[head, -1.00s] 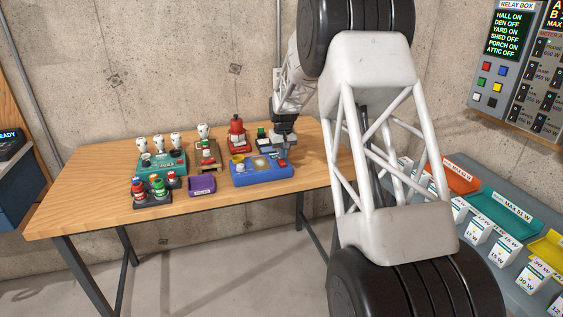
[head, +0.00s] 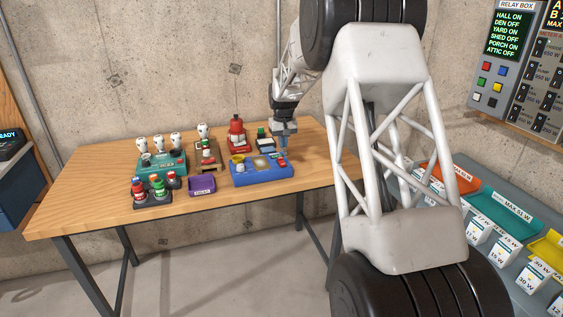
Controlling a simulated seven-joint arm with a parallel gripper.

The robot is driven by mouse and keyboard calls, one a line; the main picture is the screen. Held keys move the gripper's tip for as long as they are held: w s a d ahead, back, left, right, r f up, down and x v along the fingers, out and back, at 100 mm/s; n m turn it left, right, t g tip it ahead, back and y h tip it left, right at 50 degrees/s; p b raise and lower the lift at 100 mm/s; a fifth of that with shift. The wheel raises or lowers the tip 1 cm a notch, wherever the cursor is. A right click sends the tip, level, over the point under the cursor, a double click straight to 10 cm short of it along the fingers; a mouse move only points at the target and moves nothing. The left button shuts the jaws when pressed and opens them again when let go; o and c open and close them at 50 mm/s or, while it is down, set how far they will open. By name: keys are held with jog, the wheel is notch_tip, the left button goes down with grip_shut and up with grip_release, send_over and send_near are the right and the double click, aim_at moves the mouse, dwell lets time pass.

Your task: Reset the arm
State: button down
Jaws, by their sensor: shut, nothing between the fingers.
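My gripper (head: 284,146) hangs from my white lattice arm over the right part of the wooden table, pointing down. It is shut with nothing in it. It is at the right end of the blue tray (head: 262,175), which holds a yellow piece and a few small parts. Whether the fingertips touch the tray or stay just above it, I cannot tell.
On the wooden table (head: 95,205) stand a teal box (head: 160,170), a rack with several small bottles (head: 152,197), a purple bin (head: 202,186) and a red device (head: 237,133). A relay box (head: 505,65) hangs at right, above a grey bench with coloured trays.

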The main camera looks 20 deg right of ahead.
dwell(0.4)
jog(key=s+a+r, duration=0.3)
jog(key=s+r, duration=0.2)
jog(key=s, duration=0.5)
jog(key=s+a+r+t, duration=0.1)
jog(key=s+a+r, duration=0.3)
jog(key=s, duration=0.5)
jog(key=s+a+r, duration=0.2)
jog(key=s+r, duration=0.3)
jog(key=s, duration=0.5)
jog(key=s+a+f, duration=0.2)
jog(key=s, duration=1.3)
jog(key=s+a+f+t, duration=0.1)
jog(key=s+a, duration=0.1)
jog(key=s, duration=1.3)
jog(key=shift+s+f+t, duration=0.3)
jog(key=shift+s+f, duration=0.05)
